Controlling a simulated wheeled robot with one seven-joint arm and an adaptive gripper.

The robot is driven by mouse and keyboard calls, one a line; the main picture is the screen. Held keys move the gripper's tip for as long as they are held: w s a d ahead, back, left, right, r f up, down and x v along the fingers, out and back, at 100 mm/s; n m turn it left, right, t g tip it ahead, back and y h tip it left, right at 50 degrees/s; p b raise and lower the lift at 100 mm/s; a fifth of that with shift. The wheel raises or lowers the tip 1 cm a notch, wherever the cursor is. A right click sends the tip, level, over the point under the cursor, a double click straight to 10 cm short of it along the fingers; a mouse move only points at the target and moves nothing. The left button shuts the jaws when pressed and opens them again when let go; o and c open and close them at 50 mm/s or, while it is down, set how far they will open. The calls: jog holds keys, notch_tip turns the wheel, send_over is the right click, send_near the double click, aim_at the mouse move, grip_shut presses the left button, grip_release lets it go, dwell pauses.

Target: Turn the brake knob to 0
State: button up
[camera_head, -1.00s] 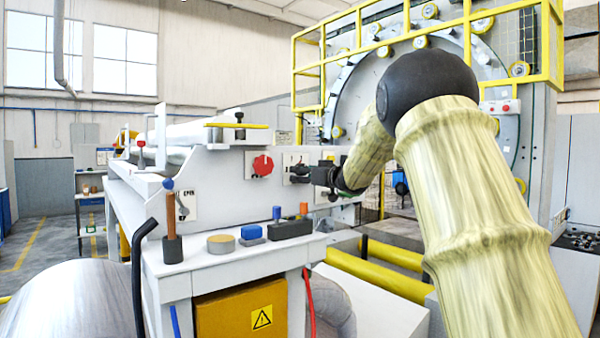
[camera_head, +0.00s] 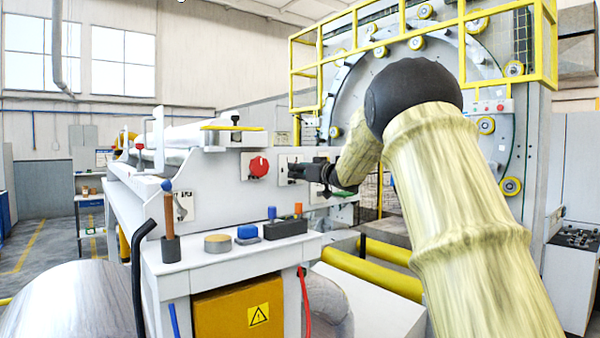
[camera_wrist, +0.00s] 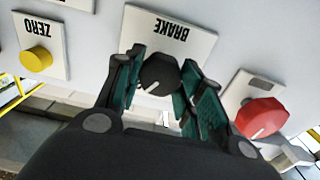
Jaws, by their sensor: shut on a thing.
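The brake knob (camera_wrist: 158,75) is black and round with a white pointer line, on a white plate (camera_wrist: 186,32) marked BRAKE, which appears upside down in the wrist view. The pointer line runs toward the lower left there. My gripper (camera_wrist: 160,82) has its green-padded fingers on both sides of the knob and is shut on it. In the head view my gripper (camera_head: 300,171) reaches the machine's panel from the right and hides most of the knob and its plate. No scale numbers can be read.
A red knob (camera_wrist: 258,117) sits beside the brake plate; it also shows in the head view (camera_head: 259,167). A yellow knob (camera_wrist: 37,60) on a ZERO plate is on the other side.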

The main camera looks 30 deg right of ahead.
jog(key=shift+f+n, duration=0.15)
jog(key=shift+n, duration=0.25)
dwell(0.6)
jog(key=shift+n, duration=0.4)
jog(key=n+b, duration=0.1)
jog(key=n, duration=0.2)
jog(key=shift+f+n, duration=0.1)
jog(key=shift+n, duration=0.2)
jog(key=n+b, duration=0.3)
jog(key=n, duration=0.3)
jog(key=shift+b, duration=0.35)
jog(key=n+b, duration=0.4)
jog(key=n, duration=0.2)
jog(key=shift+w+d+n+b, duration=0.1)
jog(key=shift+n+b, duration=0.2)
jog(key=n+b, duration=0.2)
jog(key=shift+r+n, duration=0.2)
jog(key=shift+n, duration=0.1)
jog(key=shift+r+n+b, duration=0.2)
jog(key=shift+n+b, duration=1.05)
jog(key=shift+n, duration=0.35)
